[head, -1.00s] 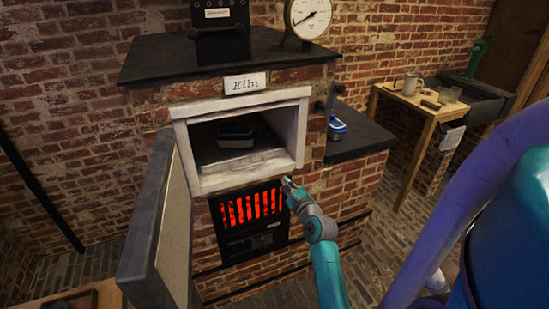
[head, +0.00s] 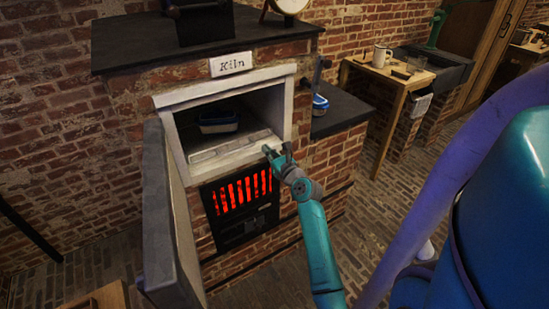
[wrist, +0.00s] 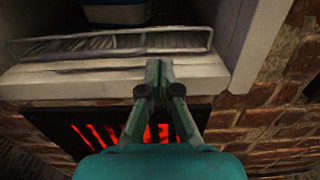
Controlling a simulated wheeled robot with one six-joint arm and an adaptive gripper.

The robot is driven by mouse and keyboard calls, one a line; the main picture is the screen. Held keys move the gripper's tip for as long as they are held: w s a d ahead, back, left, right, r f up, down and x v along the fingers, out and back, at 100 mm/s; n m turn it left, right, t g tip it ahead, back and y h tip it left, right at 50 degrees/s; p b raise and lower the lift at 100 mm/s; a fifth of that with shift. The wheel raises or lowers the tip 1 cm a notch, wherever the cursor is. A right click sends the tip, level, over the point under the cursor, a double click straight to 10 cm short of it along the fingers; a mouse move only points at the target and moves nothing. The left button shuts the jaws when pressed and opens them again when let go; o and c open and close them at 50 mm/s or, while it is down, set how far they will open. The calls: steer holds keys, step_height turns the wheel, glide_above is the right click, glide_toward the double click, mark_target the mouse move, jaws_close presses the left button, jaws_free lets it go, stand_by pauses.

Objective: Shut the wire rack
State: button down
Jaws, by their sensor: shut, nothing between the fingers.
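The wire rack (head: 232,147) appears as a flat pale-edged frame lying low in the kiln's opening, near the front sill. Its front edge (wrist: 112,42) shows in the wrist view, spanning the opening just behind the pale sill. My gripper (head: 278,152) is shut and empty. It is at the right part of the sill, in front of the rack; in the wrist view its fingertips (wrist: 158,68) are close to the sill and rack front. I cannot tell whether they touch. A blue-and-white container (head: 218,122) sits inside, behind the rack's front edge.
The thick grey kiln door (head: 165,215) stands open on the left. A glowing red grate (head: 240,193) is below the opening. A dark side ledge (head: 340,117) with a blue item is to the right. A wooden table (head: 385,75) stands farther right.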

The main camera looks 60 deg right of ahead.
mark_target(255, 137)
steer(key=x, duration=0.6)
steer(key=shift+w+d, duration=0.1)
steer(key=shift+w, duration=0.05)
steer(key=x, duration=0.2)
steer(key=shift+w+d, duration=0.2)
steer(key=shift+r, duration=0.1)
steer(key=shift+w+r, duration=0.1)
stand_by(0.3)
